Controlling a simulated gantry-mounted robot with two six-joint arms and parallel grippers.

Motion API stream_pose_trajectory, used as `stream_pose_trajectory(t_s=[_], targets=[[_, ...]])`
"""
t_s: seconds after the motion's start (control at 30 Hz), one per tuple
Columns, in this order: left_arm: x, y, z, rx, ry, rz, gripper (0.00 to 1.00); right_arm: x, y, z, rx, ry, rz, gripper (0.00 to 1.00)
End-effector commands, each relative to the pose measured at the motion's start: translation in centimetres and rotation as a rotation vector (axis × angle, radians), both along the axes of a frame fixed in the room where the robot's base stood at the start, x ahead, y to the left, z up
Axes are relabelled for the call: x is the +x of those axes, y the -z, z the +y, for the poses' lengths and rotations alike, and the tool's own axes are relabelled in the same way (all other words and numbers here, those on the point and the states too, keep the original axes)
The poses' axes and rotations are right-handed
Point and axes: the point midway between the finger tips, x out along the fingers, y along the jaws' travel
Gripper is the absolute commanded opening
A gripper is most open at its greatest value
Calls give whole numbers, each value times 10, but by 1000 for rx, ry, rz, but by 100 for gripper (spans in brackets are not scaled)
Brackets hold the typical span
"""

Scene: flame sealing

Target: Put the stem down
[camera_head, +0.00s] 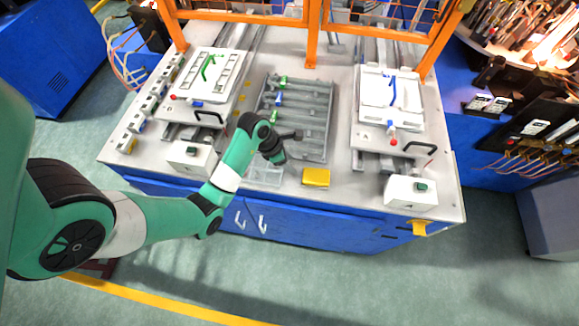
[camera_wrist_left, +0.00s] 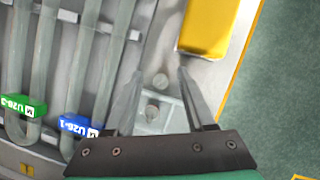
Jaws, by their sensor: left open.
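My left gripper (camera_head: 281,160) is over the front edge of the grey rack on the table. In the left wrist view its fingers (camera_wrist_left: 160,72) are apart, with no stem held between them. Two pale round ends show below the fingers; I cannot tell what they belong to. Clear U-shaped glass stems lie at the left in the wrist view, one with a blue label (camera_wrist_left: 80,127) and one with a green label (camera_wrist_left: 23,106). In the head view small green and blue labels (camera_head: 278,97) show on the grey rack (camera_head: 318,120). My right gripper is not in view.
A yellow box (camera_head: 316,177) stands right of the gripper, and a clear tray (camera_head: 265,176) lies left of it. White fixtures stand left (camera_head: 205,75) and right (camera_head: 391,97) of the rack. Orange frame posts (camera_head: 313,35) rise behind.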

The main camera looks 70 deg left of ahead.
Motion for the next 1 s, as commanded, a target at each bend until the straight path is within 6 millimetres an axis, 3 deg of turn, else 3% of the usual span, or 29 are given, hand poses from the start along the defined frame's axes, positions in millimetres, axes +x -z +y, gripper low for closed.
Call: stream_pose_trajectory(t_s=[0.13,0.43,1.0], targets=[[0,-1,0,0,0,-1,55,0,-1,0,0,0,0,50],[0,-1,0,0,0,0,0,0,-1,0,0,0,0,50],[-1,-3,0,-2,0,3,0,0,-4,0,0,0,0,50]])
